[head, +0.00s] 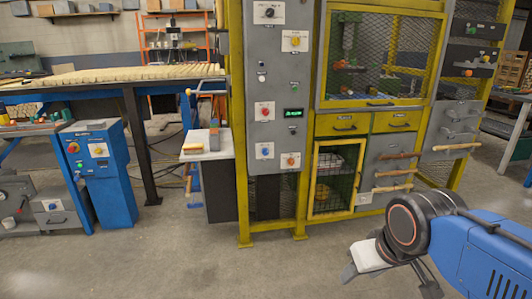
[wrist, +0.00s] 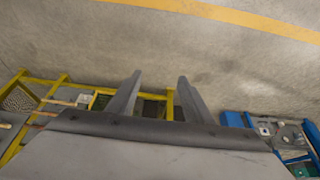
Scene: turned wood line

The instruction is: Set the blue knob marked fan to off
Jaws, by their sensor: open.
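The blue knob (head: 264,152) sits on a white plate low on the left of the tall grey control panel (head: 277,75). Its label and pointer are too small to read. In the head view my gripper is at the lower right, partly seen, in front of the cabinet and well apart from the knob. In the wrist view my gripper (wrist: 159,80) has its two grey fingers spread with nothing between them. The blue knob cannot be made out in the wrist view.
An orange knob (head: 291,160) is right beside the blue one, with a red knob (head: 265,112) above. A small white-topped stand (head: 207,152) juts out left of the panel. Cabinet handles (head: 394,172) stick out at right. The floor in front is clear.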

